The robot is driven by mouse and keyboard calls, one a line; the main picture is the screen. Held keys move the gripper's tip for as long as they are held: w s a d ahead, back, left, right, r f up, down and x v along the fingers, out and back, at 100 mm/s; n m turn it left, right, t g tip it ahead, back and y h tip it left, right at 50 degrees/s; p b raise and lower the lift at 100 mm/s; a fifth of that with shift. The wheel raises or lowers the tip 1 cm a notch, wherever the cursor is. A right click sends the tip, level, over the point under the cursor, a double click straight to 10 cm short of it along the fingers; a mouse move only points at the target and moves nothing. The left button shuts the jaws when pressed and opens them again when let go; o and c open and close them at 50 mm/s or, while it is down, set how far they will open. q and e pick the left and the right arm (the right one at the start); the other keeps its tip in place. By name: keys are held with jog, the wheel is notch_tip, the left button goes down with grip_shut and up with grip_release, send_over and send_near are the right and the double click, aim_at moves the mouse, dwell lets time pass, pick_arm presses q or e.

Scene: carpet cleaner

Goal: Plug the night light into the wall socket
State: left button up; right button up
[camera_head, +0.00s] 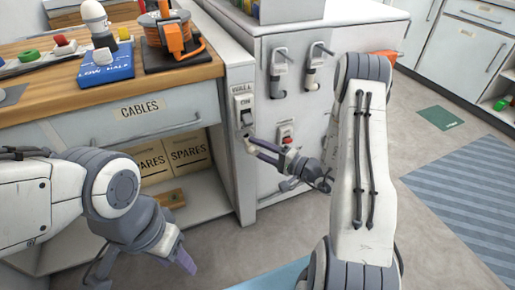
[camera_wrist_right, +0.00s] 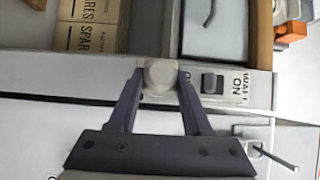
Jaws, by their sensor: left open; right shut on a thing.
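The night light (camera_wrist_right: 160,77) is a small, pale, rounded block between the fingers of my right gripper (camera_wrist_right: 158,86) in the right wrist view. In the head view, my right gripper (camera_head: 251,146) reaches the narrow white wall panel (camera_head: 240,75), just below its dark switch (camera_head: 246,117) marked WALL and ON. The night light is against or very close to the panel; I cannot tell whether it is seated. The socket face is hidden behind it. My left gripper (camera_head: 140,268) is open and empty at the lower left, low in front of the workbench.
The wooden workbench (camera_head: 110,80) holds a blue block (camera_head: 105,68), an orange cable reel (camera_head: 172,35) and coloured buttons. Spares boxes (camera_head: 188,153) sit on the shelf below. A white cabinet with hooks (camera_head: 279,72) and a red switch (camera_head: 286,134) stands right of the panel.

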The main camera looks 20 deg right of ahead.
jog(key=shift+w+b, duration=0.3)
jog(key=shift+w, duration=1.05)
jog(key=o, duration=1.3)
jog(key=p+v, duration=0.1)
jog(key=v, duration=0.9)
jog(key=shift+s, duration=0.15)
